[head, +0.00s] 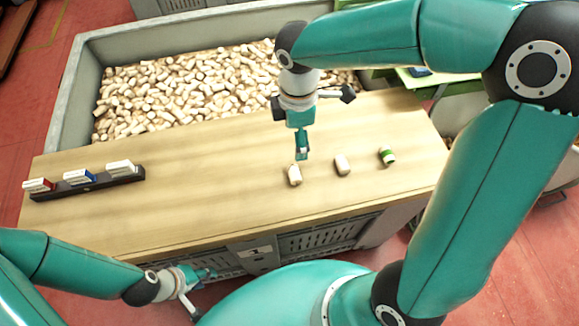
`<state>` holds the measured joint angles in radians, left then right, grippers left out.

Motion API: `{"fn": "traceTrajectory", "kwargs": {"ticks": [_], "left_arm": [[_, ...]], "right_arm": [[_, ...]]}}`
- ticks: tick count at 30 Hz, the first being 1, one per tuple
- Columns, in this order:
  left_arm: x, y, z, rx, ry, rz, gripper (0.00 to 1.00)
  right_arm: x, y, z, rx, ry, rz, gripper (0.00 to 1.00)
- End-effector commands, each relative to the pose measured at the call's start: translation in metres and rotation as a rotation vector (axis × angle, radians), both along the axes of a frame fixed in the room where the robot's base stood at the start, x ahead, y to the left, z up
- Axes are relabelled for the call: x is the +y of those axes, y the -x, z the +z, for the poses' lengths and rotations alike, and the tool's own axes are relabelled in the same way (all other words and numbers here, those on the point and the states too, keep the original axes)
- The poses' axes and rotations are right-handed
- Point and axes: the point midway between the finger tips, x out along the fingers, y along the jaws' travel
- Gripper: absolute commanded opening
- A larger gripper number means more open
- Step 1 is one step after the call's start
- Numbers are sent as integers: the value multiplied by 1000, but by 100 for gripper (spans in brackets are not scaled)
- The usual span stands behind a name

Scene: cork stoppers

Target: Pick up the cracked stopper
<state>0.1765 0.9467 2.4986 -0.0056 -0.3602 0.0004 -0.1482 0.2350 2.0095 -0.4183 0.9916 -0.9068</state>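Three stoppers stand in a loose row on the wooden table. The left stopper (295,176) is pale with a darker patch, the middle stopper (342,165) is plain pale, and the right stopper (387,156) has a green band. They are too small to tell which is cracked. My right gripper (302,152) points down just behind the left stopper, close to its top; I cannot tell whether they touch or how far its fingers are apart. My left gripper (207,274) is low in front of the table's near edge, away from the stoppers, with no stopper visible at it.
A large grey bin (68,95) full of stoppers lies behind the table (200,185). A dark rack (90,186) with three small boxes, marked red, blue and white, stands at the table's left. The table between rack and stoppers is clear.

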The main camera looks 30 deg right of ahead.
Motion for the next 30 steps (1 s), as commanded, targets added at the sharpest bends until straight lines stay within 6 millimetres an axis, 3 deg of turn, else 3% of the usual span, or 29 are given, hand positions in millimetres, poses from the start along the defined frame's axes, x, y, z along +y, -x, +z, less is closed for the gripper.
{"fn": "traceTrajectory", "kwargs": {"ticks": [12, 23, 30], "left_arm": [[0, 0, -3, 0, 0, 0, 40], [0, 0, -2, 0, 0, 0, 40], [0, 0, -2, 0, 0, 0, 40]], "right_arm": [[5, -2, -86, 6, 0, 14, 79], [5, -1, -113, 5, 0, 15, 79], [5, 0, -147, 5, 0, 16, 79]]}}
